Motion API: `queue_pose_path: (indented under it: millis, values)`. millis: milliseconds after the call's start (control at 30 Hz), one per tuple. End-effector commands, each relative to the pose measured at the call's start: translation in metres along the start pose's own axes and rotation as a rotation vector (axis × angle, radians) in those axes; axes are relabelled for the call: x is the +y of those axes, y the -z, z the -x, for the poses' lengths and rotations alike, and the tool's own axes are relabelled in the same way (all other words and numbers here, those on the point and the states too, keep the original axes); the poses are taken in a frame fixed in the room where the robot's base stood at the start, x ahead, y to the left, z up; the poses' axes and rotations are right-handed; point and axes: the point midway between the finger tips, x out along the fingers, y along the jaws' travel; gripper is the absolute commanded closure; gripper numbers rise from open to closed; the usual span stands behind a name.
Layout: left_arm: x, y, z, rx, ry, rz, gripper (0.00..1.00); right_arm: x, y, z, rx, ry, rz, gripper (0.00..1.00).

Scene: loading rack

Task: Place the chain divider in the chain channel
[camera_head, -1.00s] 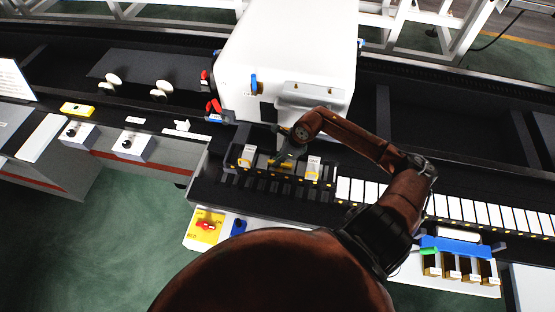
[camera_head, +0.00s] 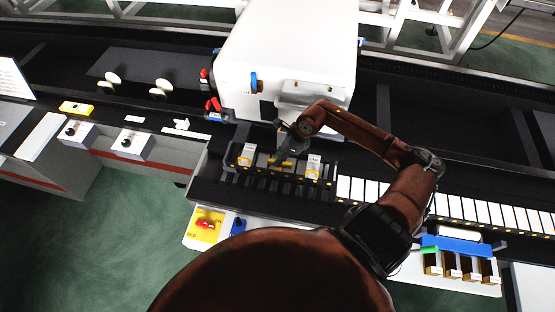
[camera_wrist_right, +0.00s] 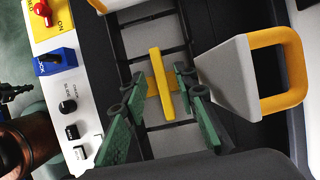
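The chain divider (camera_wrist_right: 161,82) is a yellow bar with a short crosspiece, seen in the right wrist view over the dark slots of the chain channel (camera_wrist_right: 165,143). In the head view the channel (camera_head: 262,184) runs in front of the white machine, and a small yellow patch (camera_head: 279,162) shows there. My right gripper (camera_wrist_right: 160,82) has its two green fingers apart, one each side of the divider. A gap shows at the left finger; contact at the right finger is unclear. In the head view the right gripper (camera_head: 285,158) points down at the channel. My left gripper is not in view.
Grey blocks with yellow handles stand on either side, one (camera_head: 246,154) left and one (camera_head: 313,165) right; the right one is close to my fingers in the wrist view (camera_wrist_right: 230,75). The white machine (camera_head: 285,50) rises behind. A switch panel (camera_wrist_right: 75,80) borders the channel.

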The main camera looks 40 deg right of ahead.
Motion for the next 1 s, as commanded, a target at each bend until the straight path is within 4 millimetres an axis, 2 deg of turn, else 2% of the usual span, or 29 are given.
queue_pose_path:
  millis: [200, 433, 633, 1000]
  values:
    - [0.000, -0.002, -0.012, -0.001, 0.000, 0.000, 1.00, -0.001, 0.003, 0.046, 0.005, 0.004, 0.003, 0.73]
    - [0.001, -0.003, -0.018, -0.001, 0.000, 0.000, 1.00, 0.000, 0.002, 0.084, 0.003, 0.001, 0.000, 0.73]
    - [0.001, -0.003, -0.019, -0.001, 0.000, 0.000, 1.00, 0.000, 0.001, 0.096, 0.002, -0.001, -0.001, 0.73]
    - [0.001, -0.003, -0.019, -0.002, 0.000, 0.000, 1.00, 0.000, 0.001, 0.097, 0.001, -0.001, 0.000, 0.73]
